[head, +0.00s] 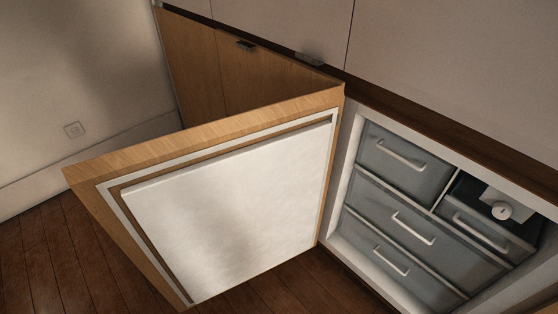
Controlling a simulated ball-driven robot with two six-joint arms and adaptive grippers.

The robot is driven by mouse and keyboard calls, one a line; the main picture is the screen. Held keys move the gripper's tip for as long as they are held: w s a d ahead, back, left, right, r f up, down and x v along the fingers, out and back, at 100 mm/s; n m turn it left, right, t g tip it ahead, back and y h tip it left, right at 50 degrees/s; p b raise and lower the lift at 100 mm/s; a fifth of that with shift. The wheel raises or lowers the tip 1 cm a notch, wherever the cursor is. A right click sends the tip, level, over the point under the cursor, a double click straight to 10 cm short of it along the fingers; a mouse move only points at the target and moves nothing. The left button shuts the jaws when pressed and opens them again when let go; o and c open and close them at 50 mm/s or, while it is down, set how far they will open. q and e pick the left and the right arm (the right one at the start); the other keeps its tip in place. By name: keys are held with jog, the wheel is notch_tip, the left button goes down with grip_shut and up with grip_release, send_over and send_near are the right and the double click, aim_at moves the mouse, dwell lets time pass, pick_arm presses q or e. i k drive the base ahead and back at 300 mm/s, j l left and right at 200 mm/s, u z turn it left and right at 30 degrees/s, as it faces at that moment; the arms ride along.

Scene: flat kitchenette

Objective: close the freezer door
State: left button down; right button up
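The freezer door (235,212) stands wide open in the head view. It has a white inner panel and a wooden outer frame, and reaches out to the left from its hinge side near the middle of the picture. The freezer (343,205) is the open white-rimmed compartment at the right, with several grey drawers inside. The drawers look pushed in. Neither of my grippers shows in the head view.
Wooden cabinet fronts (195,65) with dark handles stand behind the door. Pale upper cabinet fronts (440,65) run above the freezer. Dark wooden floor (45,265) is bare at the lower left.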

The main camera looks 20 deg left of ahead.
aim_at(201, 211)
jog(key=j+z, duration=0.2)
jog(key=j, duration=0.25)
jog(key=k+j+z, duration=0.2)
jog(key=j, duration=0.25)
jog(key=j+z, duration=0.25)
jog(key=j, duration=0.2)
jog(key=k+j+z, duration=0.2)
jog(key=j, duration=0.2)
jog(key=j+z, duration=0.2)
jog(key=j, duration=0.2)
jog(key=j+z, duration=0.2)
jog(key=j, duration=0.25)
jog(key=j+z, duration=0.2)
jog(key=j, duration=0.2)
jog(key=k+j+z, duration=0.2)
jog(key=j, duration=0.25)
jog(key=j+z, duration=0.2)
jog(key=j, duration=0.25)
jog(key=k+j+z, duration=0.2)
jog(key=j, duration=0.2)
jog(key=i, duration=0.1)
